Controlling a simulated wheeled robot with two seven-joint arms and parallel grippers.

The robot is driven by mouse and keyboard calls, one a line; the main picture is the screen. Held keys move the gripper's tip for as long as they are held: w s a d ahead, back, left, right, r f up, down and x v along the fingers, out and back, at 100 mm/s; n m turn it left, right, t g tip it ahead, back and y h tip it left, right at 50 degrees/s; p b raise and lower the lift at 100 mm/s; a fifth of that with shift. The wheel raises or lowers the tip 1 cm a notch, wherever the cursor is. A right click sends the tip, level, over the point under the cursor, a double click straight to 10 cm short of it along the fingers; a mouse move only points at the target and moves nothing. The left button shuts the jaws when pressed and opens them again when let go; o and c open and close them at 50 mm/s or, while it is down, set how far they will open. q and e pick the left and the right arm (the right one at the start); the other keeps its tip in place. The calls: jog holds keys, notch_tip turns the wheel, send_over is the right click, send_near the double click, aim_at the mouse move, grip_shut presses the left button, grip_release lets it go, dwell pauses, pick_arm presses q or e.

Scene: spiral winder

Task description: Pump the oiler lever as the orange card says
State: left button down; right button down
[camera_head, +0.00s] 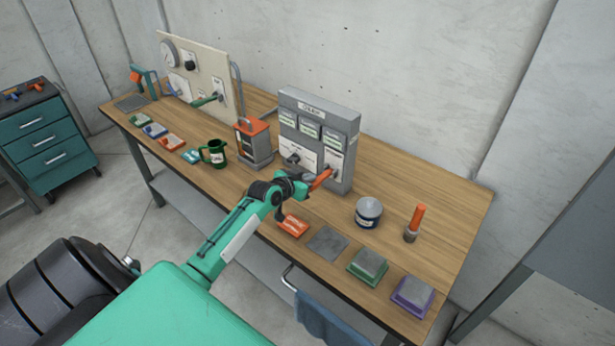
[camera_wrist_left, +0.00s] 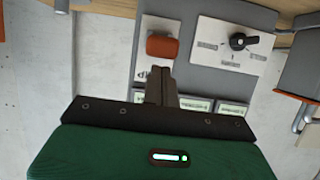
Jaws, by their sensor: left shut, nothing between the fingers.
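The grey oiler box (camera_head: 318,106) stands upright on the wooden bench. Its orange lever handle (camera_head: 321,180) sticks out from the lower front. In the left wrist view the lever handle (camera_wrist_left: 162,46) shows just past my fingertips, on a white plate beside a black knob (camera_wrist_left: 238,41). My left gripper (camera_head: 306,181) is at the lever, its fingers (camera_wrist_left: 158,72) shut with nothing between them. I cannot tell whether they touch the handle. The orange card (camera_head: 293,225) lies flat at the front of the bench; its writing is too small to read. My right gripper is not in view.
An orange-topped lantern-like device (camera_head: 253,141) and a green mug (camera_head: 214,153) stand left of the box. A round tin (camera_head: 368,212) and an orange-handled tool (camera_head: 414,222) stand right. Grey-topped blocks (camera_head: 412,296) line the front edge. A gauge board (camera_head: 196,75) stands farther left.

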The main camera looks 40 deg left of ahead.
pick_arm(q)
jog(key=shift+f, duration=0.3)
